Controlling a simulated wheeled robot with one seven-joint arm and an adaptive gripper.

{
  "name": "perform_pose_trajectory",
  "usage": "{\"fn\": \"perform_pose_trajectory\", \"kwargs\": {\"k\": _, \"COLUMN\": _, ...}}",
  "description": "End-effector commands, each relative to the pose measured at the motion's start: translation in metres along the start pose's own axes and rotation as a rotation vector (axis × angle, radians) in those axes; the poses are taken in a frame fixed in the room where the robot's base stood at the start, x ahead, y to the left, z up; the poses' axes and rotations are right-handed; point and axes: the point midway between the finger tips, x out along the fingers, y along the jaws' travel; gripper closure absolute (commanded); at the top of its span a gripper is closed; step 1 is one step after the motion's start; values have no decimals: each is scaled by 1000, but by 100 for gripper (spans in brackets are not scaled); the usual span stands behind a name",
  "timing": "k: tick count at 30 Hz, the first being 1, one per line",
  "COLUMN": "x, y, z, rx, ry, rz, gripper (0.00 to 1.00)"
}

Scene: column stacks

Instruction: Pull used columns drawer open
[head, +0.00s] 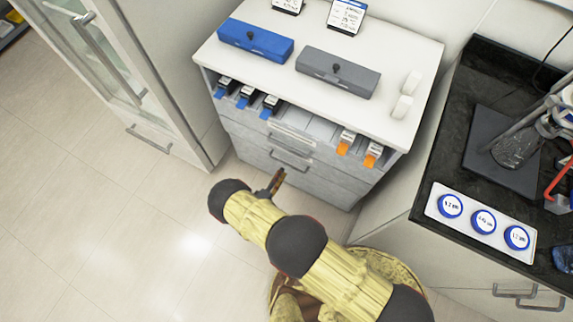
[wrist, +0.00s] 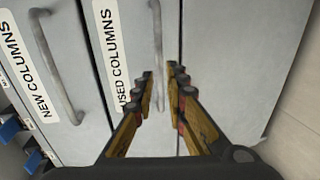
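The used columns drawer (wrist: 140,20) is a grey front with a white label reading "USED COLUMNS" in the wrist view. Its curved grey bar handle (wrist: 157,45) appears between my fingers in the picture. The drawer looks shut, flush with the fronts beside it. My gripper (wrist: 160,72) is open and points at this front. I cannot tell whether the fingertips reach around the handle or stop short of it. In the head view my gripper (head: 278,179) is low in front of the grey drawer cabinet (head: 327,185), with my arm reaching from the lower right.
A new columns drawer (wrist: 75,75) with its own handle adjoins. Above the drawers, an open shelf holds blue-tipped and orange-tipped columns (head: 372,156). Blue (head: 256,40) and grey (head: 338,73) boxes stand on top. A glass-door cabinet (head: 100,55) is left, a black counter (head: 450,150) right. Left floor is clear.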

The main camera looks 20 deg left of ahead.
Motion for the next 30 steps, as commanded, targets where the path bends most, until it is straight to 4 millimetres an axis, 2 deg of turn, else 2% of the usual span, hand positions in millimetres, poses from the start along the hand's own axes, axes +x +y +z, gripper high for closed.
{"fn": "perform_pose_trajectory", "kwargs": {"k": 6, "x": 36, "y": -2, "z": 2, "rx": 0, "ry": -6, "rz": 0, "gripper": 86}}
{"fn": "perform_pose_trajectory", "kwargs": {"k": 12, "x": 57, "y": -1, "z": 2, "rx": -1, "ry": -4, "rz": 0, "gripper": 86}}
{"fn": "perform_pose_trajectory", "kwargs": {"k": 23, "x": 63, "y": 1, "z": 1, "rx": -2, "ry": -3, "rz": 0, "gripper": 86}}
{"fn": "perform_pose_trajectory", "kwargs": {"k": 30, "x": 63, "y": 0, "z": 1, "rx": -2, "ry": -3, "rz": -1, "gripper": 99}}
